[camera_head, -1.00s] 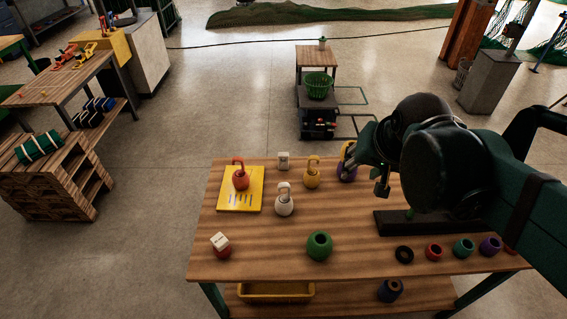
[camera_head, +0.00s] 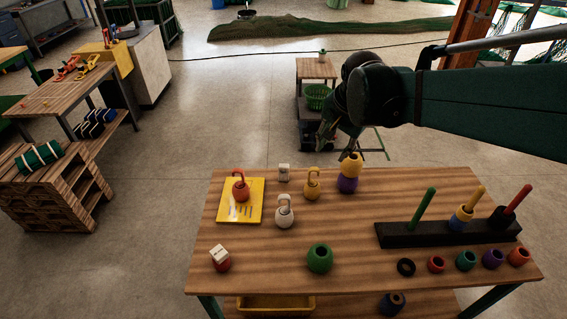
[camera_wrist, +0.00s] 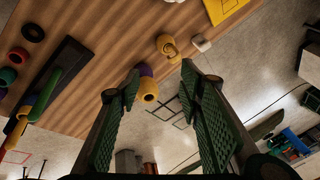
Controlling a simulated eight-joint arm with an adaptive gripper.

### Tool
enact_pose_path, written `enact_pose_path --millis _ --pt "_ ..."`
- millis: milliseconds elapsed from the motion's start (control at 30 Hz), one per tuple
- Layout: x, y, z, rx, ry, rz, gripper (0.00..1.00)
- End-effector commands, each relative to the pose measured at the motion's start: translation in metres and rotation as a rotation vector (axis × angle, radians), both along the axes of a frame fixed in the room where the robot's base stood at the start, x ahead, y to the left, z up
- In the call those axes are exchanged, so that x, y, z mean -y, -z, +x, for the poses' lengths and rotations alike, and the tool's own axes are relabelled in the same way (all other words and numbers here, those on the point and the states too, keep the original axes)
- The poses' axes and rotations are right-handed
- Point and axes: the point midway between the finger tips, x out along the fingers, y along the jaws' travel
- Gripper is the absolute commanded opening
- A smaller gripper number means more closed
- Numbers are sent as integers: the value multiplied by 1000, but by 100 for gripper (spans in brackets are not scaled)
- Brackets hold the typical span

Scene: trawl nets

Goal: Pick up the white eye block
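The white eye block (camera_head: 285,213) stands upright on the wooden table, with a grey eye on top. It is right of the yellow board (camera_head: 227,213) and in front of the yellow eye block (camera_head: 312,187). I do not make it out in the wrist view. My gripper (camera_head: 328,142) hangs beyond the table's far edge, behind and right of the white eye block and apart from it. In the wrist view my gripper (camera_wrist: 161,76) has its two green fingers spread, with nothing held between them.
A red eye block (camera_head: 240,187) sits on the yellow board. A small white block (camera_head: 284,173) stands near the far edge. A yellow piece (camera_head: 351,164) rests on a purple one (camera_head: 347,184). A black peg rack (camera_head: 400,236) stands at right; a green ring (camera_head: 319,258) sits in front.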

Motion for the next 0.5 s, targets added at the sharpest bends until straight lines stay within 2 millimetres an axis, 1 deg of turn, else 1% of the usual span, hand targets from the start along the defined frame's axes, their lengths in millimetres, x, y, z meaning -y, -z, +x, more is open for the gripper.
enact_pose_path --millis 33,100,367,500 --pt "-3 3 9 -8 18 7 37" --pt "-8 8 20 -22 47 18 37" --pt "-24 28 60 -70 158 54 37" --pt "-33 42 81 -97 217 70 37"
